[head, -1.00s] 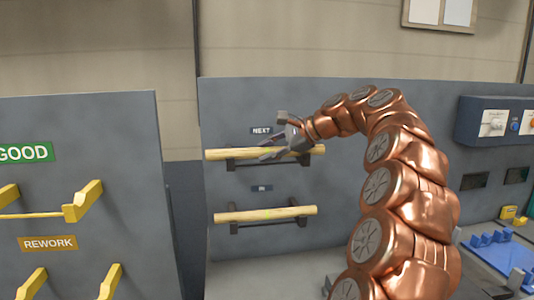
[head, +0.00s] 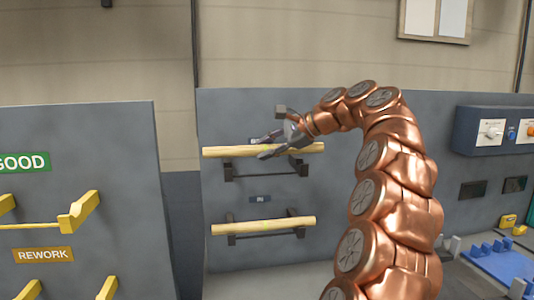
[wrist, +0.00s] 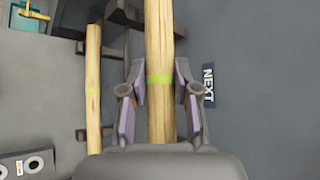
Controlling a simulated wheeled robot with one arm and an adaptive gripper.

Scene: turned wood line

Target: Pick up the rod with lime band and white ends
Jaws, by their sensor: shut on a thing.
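A pale wooden rod (head: 225,152) is at the upper bracket, under the NEXT label. The wrist view shows a lime band around this rod (wrist: 158,120), close to my fingertips. My gripper (wrist: 160,82) is shut on it, one finger on each side; in the head view my gripper (head: 273,148) is on the rod near its middle. The rod is level, a little above the upper bracket (head: 265,174). A second rod with a lime band (head: 263,226) lies on the lower bracket; it also shows in the wrist view (wrist: 92,60). I cannot make out white ends on either.
The grey panel (head: 340,215) stands close behind the brackets. A left panel carries GOOD (head: 22,162) and REWORK (head: 43,255) signs with yellow hooks (head: 80,212). A blue fixture (head: 500,262) sits on the bench at right, below a control box (head: 495,130).

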